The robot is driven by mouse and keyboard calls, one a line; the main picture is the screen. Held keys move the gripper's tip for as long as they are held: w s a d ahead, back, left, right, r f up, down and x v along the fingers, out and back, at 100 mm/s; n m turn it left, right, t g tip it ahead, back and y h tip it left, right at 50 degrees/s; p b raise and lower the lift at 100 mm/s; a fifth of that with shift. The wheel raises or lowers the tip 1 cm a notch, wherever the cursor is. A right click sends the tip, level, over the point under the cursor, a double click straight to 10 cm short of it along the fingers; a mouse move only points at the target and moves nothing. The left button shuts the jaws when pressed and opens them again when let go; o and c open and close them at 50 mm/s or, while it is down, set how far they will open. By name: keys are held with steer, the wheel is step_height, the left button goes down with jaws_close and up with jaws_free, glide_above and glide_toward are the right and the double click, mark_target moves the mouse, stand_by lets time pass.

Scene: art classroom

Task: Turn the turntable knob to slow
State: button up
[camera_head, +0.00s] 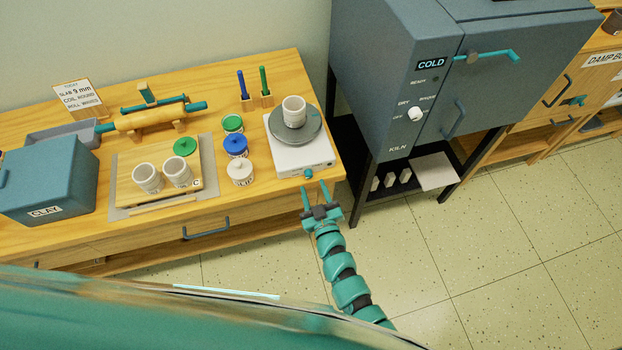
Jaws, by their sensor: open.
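The turntable has a round grey disc (295,125) on a white base (292,158), at the right end of the wooden table. A pale cup (294,111) stands on the disc. A small teal knob (308,173) sits at the front of the base; its setting marks are too small to read. My gripper (316,191) is open and empty, just in front of the table's edge. Its fingers point towards the knob, with a small gap between them and it.
The wooden table (230,92) holds lidded jars (236,146), two cups on a board (135,197), a rolling pin (150,117) and a clay bin (48,185). A grey kiln (395,75) stands close on the right. The tiled floor (500,240) at the right front is clear.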

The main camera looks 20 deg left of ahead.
mark_target(310, 177)
steer(key=shift+x, duration=1.8)
jaws_close()
